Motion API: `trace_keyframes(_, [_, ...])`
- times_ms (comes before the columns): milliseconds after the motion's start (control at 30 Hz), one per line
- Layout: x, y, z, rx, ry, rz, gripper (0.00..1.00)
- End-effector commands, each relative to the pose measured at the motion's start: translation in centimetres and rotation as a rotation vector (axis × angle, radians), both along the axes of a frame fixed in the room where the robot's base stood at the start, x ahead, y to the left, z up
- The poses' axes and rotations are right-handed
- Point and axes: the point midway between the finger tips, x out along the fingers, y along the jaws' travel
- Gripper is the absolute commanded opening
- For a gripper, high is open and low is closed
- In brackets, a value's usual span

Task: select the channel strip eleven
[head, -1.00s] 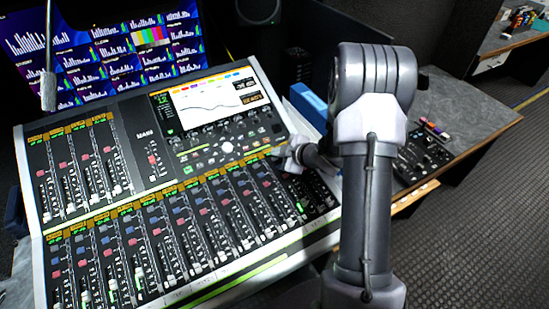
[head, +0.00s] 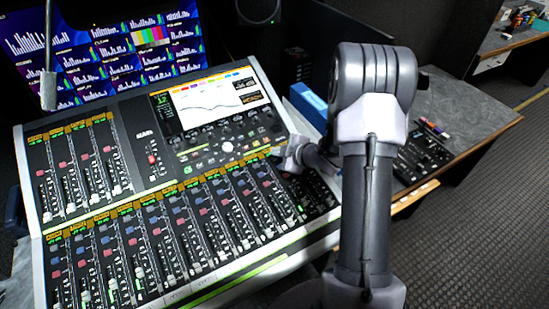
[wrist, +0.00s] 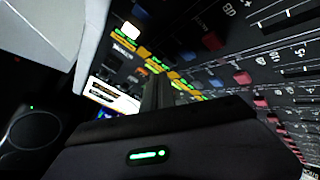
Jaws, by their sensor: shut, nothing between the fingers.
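The mixing console (head: 130,206) fills the left and middle of the head view. Its lower bank holds a long row of channel strips (head: 185,240) with orange-and-green label displays, red and blue buttons and faders. Strip numbers are too small to read, so I cannot tell which is strip eleven. My gripper (head: 277,152) is over the right part of the console, close to the label row at the top of the lower bank. In the wrist view my gripper (wrist: 157,92) is shut and empty, its tips near the labels and buttons. Contact with a button cannot be told.
The console's screen (head: 210,100) stands above the lower bank, with knobs below it. A monitor wall (head: 100,55) is behind. A blue box (head: 310,103) and a small control panel (head: 425,150) lie to the right. The floor at right is clear.

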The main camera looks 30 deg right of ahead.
Motion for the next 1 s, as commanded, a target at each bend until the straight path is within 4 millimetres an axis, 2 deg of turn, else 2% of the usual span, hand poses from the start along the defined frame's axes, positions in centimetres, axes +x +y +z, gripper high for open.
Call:
trace_keyframes(200, [0.1, 0.0, -0.9, 0.0, 0.0, 0.0, 0.0])
trace_keyframes(1000, [0.2, 0.0, -1.4, 0.0, 0.0, 0.0, 0.0])
